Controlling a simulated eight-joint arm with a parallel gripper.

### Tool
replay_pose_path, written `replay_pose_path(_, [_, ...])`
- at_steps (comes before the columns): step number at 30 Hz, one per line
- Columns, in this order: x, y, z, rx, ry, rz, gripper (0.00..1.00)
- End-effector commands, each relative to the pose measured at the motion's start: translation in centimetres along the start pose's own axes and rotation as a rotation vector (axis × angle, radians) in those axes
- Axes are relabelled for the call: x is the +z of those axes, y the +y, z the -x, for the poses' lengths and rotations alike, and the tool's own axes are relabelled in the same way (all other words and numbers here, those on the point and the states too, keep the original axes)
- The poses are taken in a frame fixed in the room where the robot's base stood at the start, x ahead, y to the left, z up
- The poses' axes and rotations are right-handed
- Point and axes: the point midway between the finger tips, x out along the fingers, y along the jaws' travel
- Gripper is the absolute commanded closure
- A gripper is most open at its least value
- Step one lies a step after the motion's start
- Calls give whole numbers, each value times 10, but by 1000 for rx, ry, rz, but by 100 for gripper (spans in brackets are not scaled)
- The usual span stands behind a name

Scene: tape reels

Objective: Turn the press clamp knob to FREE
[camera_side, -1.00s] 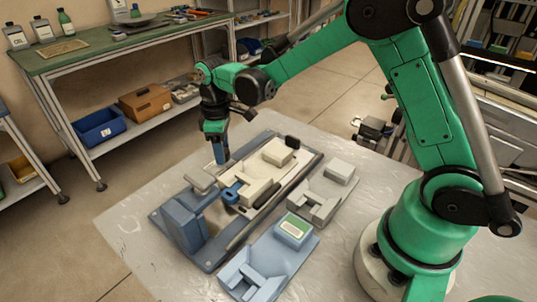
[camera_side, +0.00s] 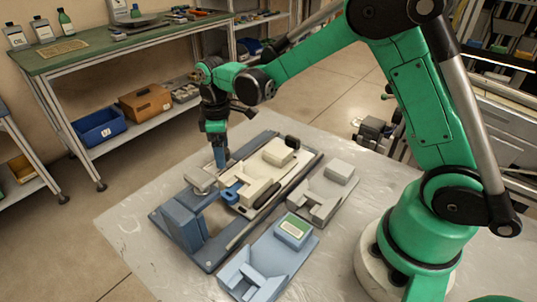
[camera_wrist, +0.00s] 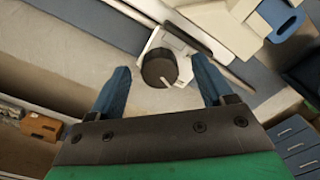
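The knob (camera_wrist: 158,68) is a dark round cap on a white plate with a small white tab, seen in the wrist view. My gripper (camera_wrist: 160,65) is open, with one blue finger on each side of the knob in the picture and a gap at both sides. I cannot tell whether the fingertips reach down to its height. In the side view my gripper (camera_side: 221,165) points down at the far left part of the blue-and-cream fixture (camera_side: 212,262). The knob is not distinguishable there, and no FREE marking is legible.
A grey fixture (camera_side: 340,172) and a pale blue fixture (camera_side: 265,262) stand on the table close to the main one. A blue upright (camera_side: 183,228) rises at the front left. The left part of the tabletop (camera_side: 130,225) is bare.

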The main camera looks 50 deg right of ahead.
Motion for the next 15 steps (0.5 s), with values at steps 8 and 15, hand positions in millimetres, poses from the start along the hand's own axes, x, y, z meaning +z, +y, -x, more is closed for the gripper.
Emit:
replay_pose_path(8, [0, 0, 4, 0, 0, 0, 27])
replay_pose_path(15, [0, 0, 37, 0, 0, 0, 27])
